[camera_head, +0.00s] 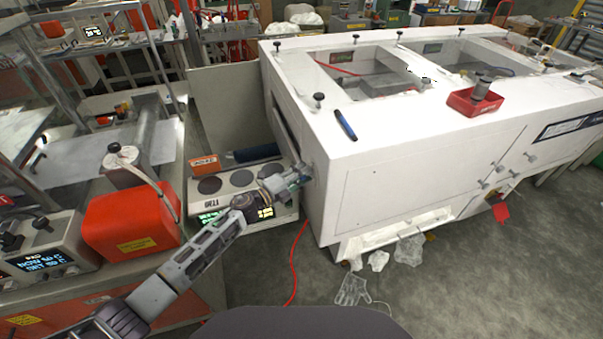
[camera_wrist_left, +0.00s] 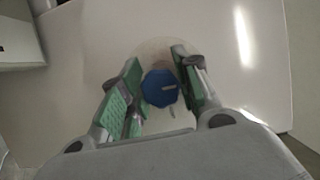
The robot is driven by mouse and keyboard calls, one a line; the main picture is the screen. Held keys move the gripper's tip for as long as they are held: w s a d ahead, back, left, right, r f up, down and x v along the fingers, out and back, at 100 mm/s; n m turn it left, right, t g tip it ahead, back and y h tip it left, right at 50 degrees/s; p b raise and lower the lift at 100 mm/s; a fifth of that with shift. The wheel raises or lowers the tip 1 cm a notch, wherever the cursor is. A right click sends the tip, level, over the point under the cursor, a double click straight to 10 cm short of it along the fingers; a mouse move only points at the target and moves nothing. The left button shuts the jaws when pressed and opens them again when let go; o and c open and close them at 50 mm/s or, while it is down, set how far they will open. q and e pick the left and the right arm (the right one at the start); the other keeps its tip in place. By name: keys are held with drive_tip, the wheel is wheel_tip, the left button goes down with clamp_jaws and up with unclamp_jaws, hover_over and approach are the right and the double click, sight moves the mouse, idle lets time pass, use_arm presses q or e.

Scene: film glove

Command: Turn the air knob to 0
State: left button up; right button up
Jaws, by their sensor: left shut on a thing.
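A blue, many-sided knob (camera_wrist_left: 160,88) with a short white pointer mark shows in the left wrist view, on a pale, glossy panel. In the head view my left gripper (camera_head: 301,172) is at the left end face of the white machine (camera_head: 400,175), and the knob is hidden there. My right gripper is not in view.
Below my left gripper is a grey device with round plates (camera_head: 207,185). An orange box (camera_head: 130,222) and a display unit (camera_head: 48,250) stand on the left bench. A red tray (camera_head: 474,101) and a blue pen (camera_head: 345,125) lie on the machine.

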use_arm(q)
drive_tip(key=o, duration=0.9)
drive_tip(key=shift+c, duration=0.2)
drive_tip(key=shift+o, duration=0.8)
drive_tip(key=v, duration=1.2)
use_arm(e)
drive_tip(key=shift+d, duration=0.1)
